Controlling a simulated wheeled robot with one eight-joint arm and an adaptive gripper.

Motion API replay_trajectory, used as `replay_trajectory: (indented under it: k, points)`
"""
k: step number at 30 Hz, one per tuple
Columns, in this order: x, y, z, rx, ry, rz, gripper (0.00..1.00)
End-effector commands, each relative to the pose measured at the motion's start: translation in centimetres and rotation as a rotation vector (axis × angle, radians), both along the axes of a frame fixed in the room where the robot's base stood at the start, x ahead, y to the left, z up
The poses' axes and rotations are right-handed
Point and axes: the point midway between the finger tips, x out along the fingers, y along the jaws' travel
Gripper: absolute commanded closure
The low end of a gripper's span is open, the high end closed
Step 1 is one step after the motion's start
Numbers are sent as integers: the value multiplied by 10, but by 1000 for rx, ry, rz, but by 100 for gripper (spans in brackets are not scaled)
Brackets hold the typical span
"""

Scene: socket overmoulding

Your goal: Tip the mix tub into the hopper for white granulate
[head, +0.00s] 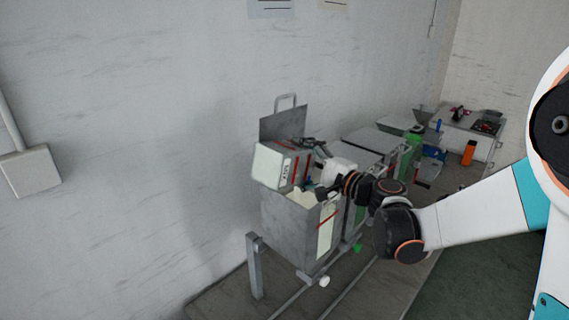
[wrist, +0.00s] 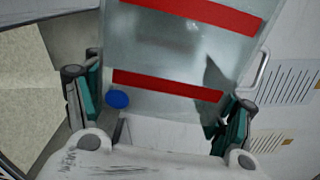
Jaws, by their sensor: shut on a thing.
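The mix tub (head: 271,166) is pale with red stripes and dark lettering on its side. In the head view it is held tilted above a grey metal hopper (head: 285,232). The hopper's lid (head: 283,122) stands open, and pale granulate (head: 302,197) shows inside. My gripper (head: 318,170) is shut on the tub from the right. In the wrist view, the two fingers (wrist: 165,88) sit on either side of the tub's red-banded wall (wrist: 170,55). The tub's inside is hidden. Pale material (wrist: 25,85) shows at the left of the wrist view.
More grey machines (head: 372,140) stand in a row behind the hopper. A bench (head: 455,145) with an orange bottle (head: 468,153) stands farther back. The wall is close behind the hopper. A metal post (head: 255,265) stands at its front left. A blue round part (wrist: 117,99) shows beside the tub.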

Motion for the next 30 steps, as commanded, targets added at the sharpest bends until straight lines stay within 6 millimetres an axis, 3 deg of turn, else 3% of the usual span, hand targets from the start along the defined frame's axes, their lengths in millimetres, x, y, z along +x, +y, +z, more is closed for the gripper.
replay_trajectory:
  k: [10, 19, 30]
  points:
    - [0, 0, 0, -5, -5, 0, 87]
    - [-8, 7, -1, -178, -178, 1, 87]
    - [-10, 8, 0, -215, -217, 1, 87]
